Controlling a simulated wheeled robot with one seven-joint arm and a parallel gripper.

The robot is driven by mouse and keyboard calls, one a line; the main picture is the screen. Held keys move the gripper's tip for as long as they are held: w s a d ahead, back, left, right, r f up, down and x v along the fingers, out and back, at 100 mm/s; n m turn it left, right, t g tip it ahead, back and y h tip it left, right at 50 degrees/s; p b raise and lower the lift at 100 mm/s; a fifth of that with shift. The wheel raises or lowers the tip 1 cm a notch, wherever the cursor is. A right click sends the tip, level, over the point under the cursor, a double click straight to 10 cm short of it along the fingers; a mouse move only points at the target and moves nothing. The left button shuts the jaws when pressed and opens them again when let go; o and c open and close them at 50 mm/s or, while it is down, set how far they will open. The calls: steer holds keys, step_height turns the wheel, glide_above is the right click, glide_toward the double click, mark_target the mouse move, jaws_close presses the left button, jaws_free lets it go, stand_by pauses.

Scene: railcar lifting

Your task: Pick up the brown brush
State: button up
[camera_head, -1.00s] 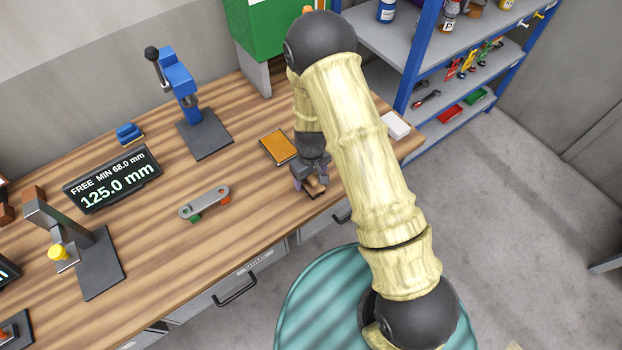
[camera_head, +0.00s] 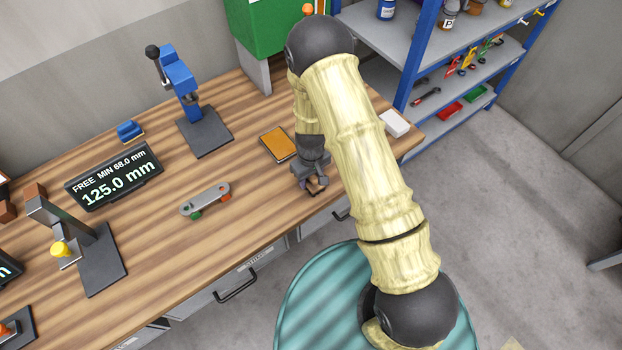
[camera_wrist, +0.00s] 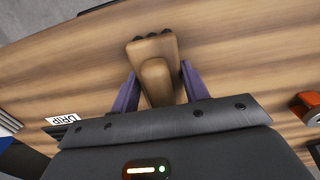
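The brown brush (camera_wrist: 157,75) lies on the wooden workbench in the wrist view, with its handle toward my gripper and dark bristles at its far end. My gripper (camera_wrist: 158,75) has its purple fingers one on each side of the brush. The fingers look apart, with narrow gaps beside the handle; contact is hard to make out. In the head view my gripper (camera_head: 314,186) is low over the bench near its front edge, and it mostly hides the brush.
A grey link piece (camera_head: 205,200) lies farther left. A white block (camera_head: 394,123) sits at the bench's right end. A blue shelf unit (camera_head: 407,85) stands beyond. Bare bench lies around the gripper.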

steer(key=shift+r, duration=0.1)
step_height(320, 180, up, 10)
steer(key=b, duration=0.3)
stand_by(0.5)
stand_by(0.3)
